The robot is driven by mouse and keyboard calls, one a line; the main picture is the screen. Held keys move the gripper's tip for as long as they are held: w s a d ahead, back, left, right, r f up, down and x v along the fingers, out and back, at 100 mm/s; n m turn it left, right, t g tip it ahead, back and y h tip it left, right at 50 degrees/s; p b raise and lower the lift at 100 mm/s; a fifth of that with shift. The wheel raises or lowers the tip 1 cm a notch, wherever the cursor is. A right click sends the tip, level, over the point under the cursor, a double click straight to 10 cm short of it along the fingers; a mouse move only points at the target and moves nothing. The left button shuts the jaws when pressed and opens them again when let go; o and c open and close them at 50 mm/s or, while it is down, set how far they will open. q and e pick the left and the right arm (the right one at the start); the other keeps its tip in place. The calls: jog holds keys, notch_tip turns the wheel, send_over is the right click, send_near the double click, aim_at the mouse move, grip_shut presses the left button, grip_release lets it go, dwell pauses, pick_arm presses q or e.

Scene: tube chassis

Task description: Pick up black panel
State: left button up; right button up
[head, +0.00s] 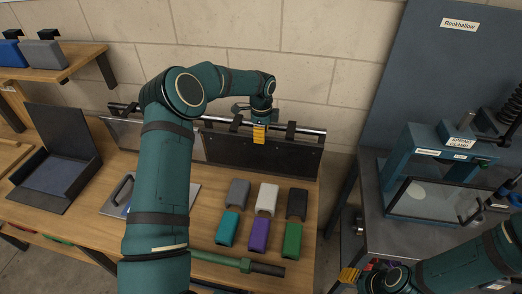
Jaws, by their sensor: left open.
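A black panel (285,158) stands upright at the back of the wooden bench, hanging below a metal tube (222,120) with black clips. My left gripper (259,133), with yellow fingertips, is open at the panel's upper edge, in front of its left half. Whether the fingers touch the panel cannot be told. The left forearm crosses the bench and hides part of it. My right gripper (350,275) shows its yellow tip low in the view, beside the grey right-hand table, far from the panel; its jaws are unclear.
Several coloured blocks (259,234) lie in two rows on the bench, with a green rod (235,262) in front. An open dark box (57,165) and a handled plate (117,203) are at left. A spring clamp station (440,165) stands at right beyond a gap.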

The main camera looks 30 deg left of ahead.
aim_at(263, 146)
pick_arm(q)
notch_tip(263, 146, down, 6)
jog(key=shift+r, duration=0.15)
jog(key=shift+w+r, duration=0.1)
grip_shut()
